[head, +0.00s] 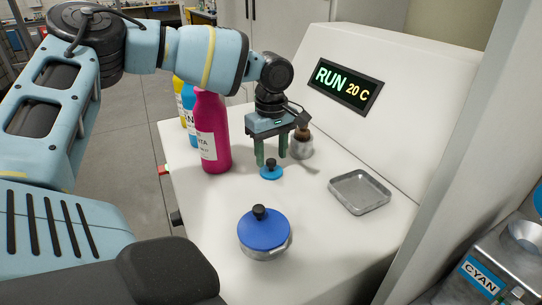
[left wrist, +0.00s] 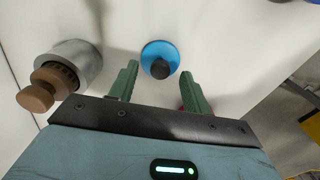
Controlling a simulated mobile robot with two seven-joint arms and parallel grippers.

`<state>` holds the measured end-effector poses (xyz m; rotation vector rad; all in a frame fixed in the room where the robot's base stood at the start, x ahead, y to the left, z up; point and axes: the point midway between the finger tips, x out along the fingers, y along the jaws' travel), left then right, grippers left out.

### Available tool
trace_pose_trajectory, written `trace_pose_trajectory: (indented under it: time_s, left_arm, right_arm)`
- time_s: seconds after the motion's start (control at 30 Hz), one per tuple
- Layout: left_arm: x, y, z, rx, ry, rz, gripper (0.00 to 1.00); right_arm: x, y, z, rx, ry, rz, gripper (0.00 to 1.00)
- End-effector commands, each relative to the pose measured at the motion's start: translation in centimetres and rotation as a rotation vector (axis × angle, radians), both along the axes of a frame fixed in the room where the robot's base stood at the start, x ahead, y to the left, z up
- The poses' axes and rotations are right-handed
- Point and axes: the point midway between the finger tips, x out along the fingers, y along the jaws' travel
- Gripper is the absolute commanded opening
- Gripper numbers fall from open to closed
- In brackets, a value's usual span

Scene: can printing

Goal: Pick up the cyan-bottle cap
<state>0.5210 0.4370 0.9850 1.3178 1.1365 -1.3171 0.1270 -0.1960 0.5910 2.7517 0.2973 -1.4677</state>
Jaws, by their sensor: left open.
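The cyan-bottle cap (head: 271,171) is a small blue disc with a dark knob, lying on the white surface. In the left wrist view the cap (left wrist: 160,60) sits just beyond the fingertips, between their lines. My left gripper (head: 270,160) points down over the cap, and its green fingers are apart with nothing between them. It also shows in the left wrist view (left wrist: 160,80). The cyan bottle (head: 190,115) stands behind the magenta bottle (head: 213,135), which mostly hides it. My right gripper is not in view.
A metal pot with a blue lid (head: 264,230) stands in front. A grey tray (head: 360,192) lies to the right. A metal cup with a brown-handled tool (head: 301,148) stands close to my left gripper. A yellow bottle (head: 178,92) is behind. The panel (head: 346,87) reads RUN 20 C.

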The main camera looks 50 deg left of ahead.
Motion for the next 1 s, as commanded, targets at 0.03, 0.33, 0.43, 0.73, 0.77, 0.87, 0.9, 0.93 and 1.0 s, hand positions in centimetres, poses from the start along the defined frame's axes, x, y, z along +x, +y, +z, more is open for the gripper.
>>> trace_pose_trajectory:
  time_s: [0.03, 0.33, 0.43, 0.73, 0.77, 0.87, 0.9, 0.93, 1.0]
  left_arm:
    - [-0.03, 0.01, -0.55, -0.001, 0.001, 0.000, 0.48]
    - [-0.03, 0.02, -1.19, -0.001, 0.000, 0.001, 0.48]
    - [-0.03, 0.03, -1.18, -0.001, 0.000, 0.000, 0.39]
    - [-0.02, 0.02, -1.15, 0.000, 0.000, 0.000, 0.01]
    - [-0.02, 0.02, -1.15, 0.000, 0.000, 0.000, 0.01]
    - [-0.02, 0.02, -1.14, 0.000, -0.001, 0.000, 0.01]
    - [-0.02, 0.02, -1.14, 0.000, -0.001, 0.000, 0.01]
    - [-0.02, 0.02, -1.13, 0.000, -0.001, 0.000, 0.01]
    - [-0.01, 0.02, -1.04, 0.000, -0.001, 0.000, 0.01]
  right_arm:
    - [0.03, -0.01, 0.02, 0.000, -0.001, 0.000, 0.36]
    - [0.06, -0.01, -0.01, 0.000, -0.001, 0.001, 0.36]
    - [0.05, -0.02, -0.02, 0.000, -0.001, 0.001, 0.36]
    - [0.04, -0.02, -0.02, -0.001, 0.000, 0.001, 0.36]
    - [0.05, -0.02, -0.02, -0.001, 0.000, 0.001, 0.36]
    - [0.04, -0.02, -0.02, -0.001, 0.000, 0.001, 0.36]
    - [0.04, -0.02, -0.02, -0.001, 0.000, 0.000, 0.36]
    - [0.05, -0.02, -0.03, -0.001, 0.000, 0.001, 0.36]
    - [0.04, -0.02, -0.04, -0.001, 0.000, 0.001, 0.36]
